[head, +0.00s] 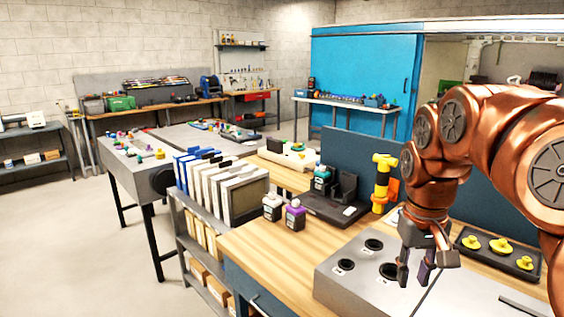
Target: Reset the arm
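My copper-coloured arm comes in from the right. My gripper (414,274) points down over the right part of a grey box (345,291) on the wooden bench. Its two dark fingers stand apart, and I see nothing held between them. The top of the box has several dark round holes, and one of them (389,271) is just left of the fingers. A dark tray (520,271) with yellow round pieces (500,246) lies to the right of my gripper. My arm and gripper hide part of the box and bench.
A yellow and black upright tool (383,180) stands behind the box, near a dark stand (332,208). Two small bottles (295,215) are on the bench (262,247) at left. A shelf with binders (205,184) adjoins it. The floor at far left is clear.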

